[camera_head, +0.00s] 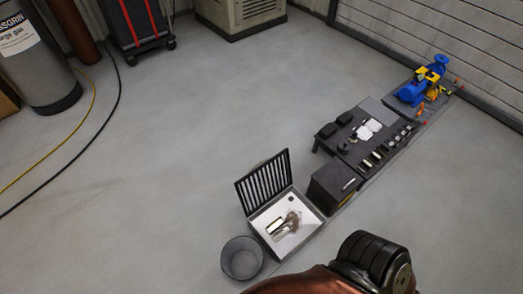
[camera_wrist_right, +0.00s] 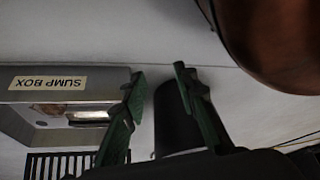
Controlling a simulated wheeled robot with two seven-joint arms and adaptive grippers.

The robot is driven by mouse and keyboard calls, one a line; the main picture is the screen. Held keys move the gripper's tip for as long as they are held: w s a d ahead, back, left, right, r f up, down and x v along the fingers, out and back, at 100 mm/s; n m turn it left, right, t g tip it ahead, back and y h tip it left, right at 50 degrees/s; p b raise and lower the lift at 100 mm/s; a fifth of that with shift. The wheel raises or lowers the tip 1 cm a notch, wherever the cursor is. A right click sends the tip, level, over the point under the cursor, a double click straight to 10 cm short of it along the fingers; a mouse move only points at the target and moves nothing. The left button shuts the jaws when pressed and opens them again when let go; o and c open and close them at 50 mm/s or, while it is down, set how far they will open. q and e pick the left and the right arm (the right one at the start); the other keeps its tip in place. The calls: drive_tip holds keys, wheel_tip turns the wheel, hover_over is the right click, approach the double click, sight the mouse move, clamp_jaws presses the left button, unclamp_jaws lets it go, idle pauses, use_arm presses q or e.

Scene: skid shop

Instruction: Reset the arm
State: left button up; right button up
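My right arm, copper-coloured with a black ribbed joint, comes in at the bottom of the head view; its gripper is out of that picture. In the right wrist view my right gripper (camera_wrist_right: 159,74) has two green fingers spread apart with nothing between their tips. The sump box (camera_wrist_right: 100,80), with an upside-down "SUMP BOX" label, is left of the fingers. A dark round bin (camera_wrist_right: 172,130) shows behind and between them. My left gripper and arm are not in view.
The open sump box (camera_head: 285,248) has a raised slatted lid (camera_head: 263,183) and a brownish item inside. The bin (camera_head: 242,259) stands beside it. A black box (camera_head: 330,187), a dark table (camera_head: 365,142) with small parts and a blue pump (camera_head: 412,92) line up rightward. Left floor is mostly clear, with hoses.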

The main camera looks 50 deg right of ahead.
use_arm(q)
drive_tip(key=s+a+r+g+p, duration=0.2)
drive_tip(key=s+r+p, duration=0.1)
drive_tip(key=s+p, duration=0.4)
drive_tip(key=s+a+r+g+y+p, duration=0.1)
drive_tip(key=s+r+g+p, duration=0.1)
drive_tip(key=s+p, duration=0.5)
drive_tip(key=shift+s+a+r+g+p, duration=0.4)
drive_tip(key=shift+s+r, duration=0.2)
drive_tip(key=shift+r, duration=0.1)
use_arm(e)
drive_tip(key=s+d+r+g, duration=0.2)
drive_tip(key=s+r, duration=0.1)
drive_tip(key=s, duration=0.4)
drive_tip(key=s+d+r+g+h, duration=0.1)
drive_tip(key=s+d+r+g, duration=0.1)
drive_tip(key=s, duration=0.6)
drive_tip(key=shift+r+g, duration=0.4)
drive_tip(key=shift+r, duration=0.35)
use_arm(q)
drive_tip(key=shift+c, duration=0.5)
